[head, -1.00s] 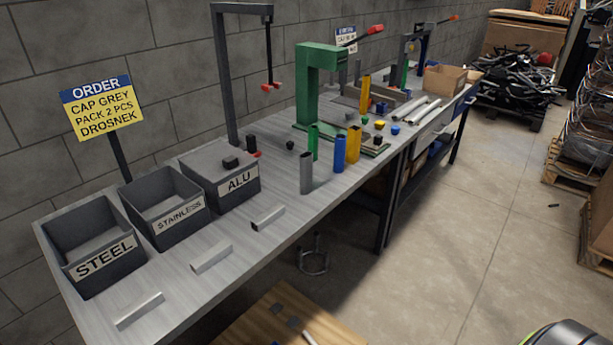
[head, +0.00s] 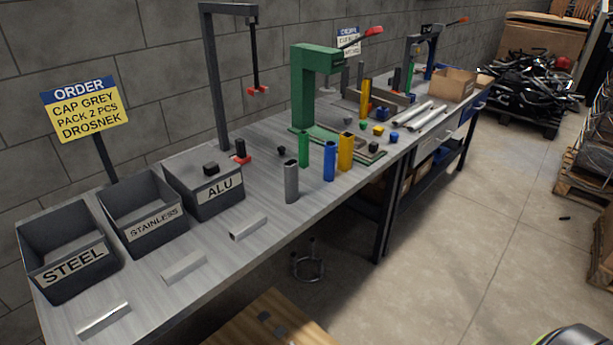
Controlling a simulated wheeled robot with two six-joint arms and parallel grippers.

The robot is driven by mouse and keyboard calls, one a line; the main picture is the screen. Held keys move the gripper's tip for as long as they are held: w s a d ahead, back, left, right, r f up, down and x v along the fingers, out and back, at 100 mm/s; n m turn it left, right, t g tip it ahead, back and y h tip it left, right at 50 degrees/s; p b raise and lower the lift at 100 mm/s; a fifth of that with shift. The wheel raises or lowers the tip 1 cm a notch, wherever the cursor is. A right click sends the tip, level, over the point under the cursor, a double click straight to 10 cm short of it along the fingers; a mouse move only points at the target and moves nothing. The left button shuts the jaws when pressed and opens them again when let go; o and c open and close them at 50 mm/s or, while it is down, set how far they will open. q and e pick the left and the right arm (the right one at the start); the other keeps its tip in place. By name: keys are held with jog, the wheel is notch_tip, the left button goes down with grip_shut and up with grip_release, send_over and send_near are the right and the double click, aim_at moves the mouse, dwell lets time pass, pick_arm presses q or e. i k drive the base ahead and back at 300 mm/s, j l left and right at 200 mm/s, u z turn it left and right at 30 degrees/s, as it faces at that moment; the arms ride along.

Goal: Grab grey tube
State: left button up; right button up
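A grey square tube (head: 291,182) stands upright on the workbench (head: 215,268), near its front edge. A green tube (head: 304,149), a blue tube (head: 329,161) and a yellow tube (head: 346,151) stand upright just to its right and behind. Neither of my grippers is in view, and nothing touches the grey tube.
Bins marked STEEL (head: 74,268), STAINLESS (head: 154,226) and ALU (head: 218,193) stand at the left. Short metal profiles lie before them. A green press (head: 303,90) stands behind the tubes. A wooden surface (head: 268,325) is below the bench front. Open floor (head: 470,250) lies right.

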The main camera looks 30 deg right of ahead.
aim_at(290, 167)
jog(key=i+l+u, duration=0.1)
jog(key=l+u, duration=0.2)
jog(key=l, duration=0.95)
jog(key=l+u, duration=0.3)
jog(key=l, duration=0.9)
jog(key=k, duration=0.05)
